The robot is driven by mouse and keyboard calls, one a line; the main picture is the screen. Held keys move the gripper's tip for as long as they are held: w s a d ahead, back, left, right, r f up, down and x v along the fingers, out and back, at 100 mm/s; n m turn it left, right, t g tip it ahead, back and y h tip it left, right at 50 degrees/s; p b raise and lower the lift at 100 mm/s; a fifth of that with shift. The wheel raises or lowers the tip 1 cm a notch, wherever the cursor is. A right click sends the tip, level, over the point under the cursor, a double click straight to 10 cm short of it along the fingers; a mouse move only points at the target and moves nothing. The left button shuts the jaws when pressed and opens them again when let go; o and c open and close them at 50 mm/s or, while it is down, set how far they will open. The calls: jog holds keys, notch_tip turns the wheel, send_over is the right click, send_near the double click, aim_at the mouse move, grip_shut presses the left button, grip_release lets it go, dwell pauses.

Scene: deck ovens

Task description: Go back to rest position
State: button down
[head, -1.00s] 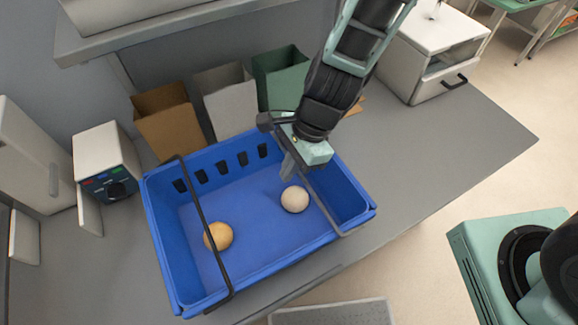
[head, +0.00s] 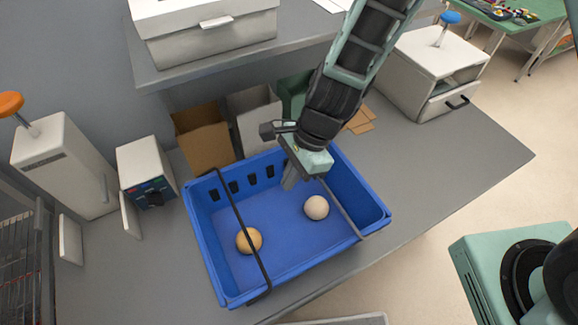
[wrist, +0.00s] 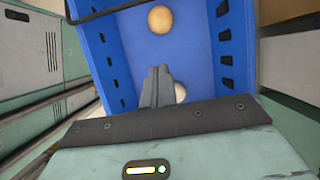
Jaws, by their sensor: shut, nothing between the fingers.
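My gripper (head: 290,183) is over the back right part of a blue crate (head: 205,245), pointing down, shut and empty. The crate stands on the grey counter and has two dark handle bars across it. A pale round bun (head: 316,208) lies on the crate floor to the right, just below and beside my gripper. A browner bun (head: 249,240) lies at the front left, partly behind a bar. In the wrist view my shut fingers (wrist: 160,75) partly hide the pale bun (wrist: 180,92). The browner bun (wrist: 161,19) is farther up.
Open boxes, one brown (head: 203,140), stand behind the crate. A small white device with a dark knob (head: 146,175) is at left. A white drawer unit (head: 430,75) is at back right. A shelf (head: 180,65) overhangs the back. The right counter (head: 460,160) is clear.

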jog(key=s+d+n+t+h+b, duration=0.1)
jog(key=s+d+n+h+b, duration=0.2)
jog(key=s+d+n+b, duration=0.7)
jog(key=s+n+b, duration=0.2)
jog(key=n+b, duration=0.6)
jog(key=n, duration=0.3)
jog(key=shift+d+r+t, duration=0.2)
jog(key=shift+d+t, duration=0.05)
jog(key=shift+t, duration=0.05)
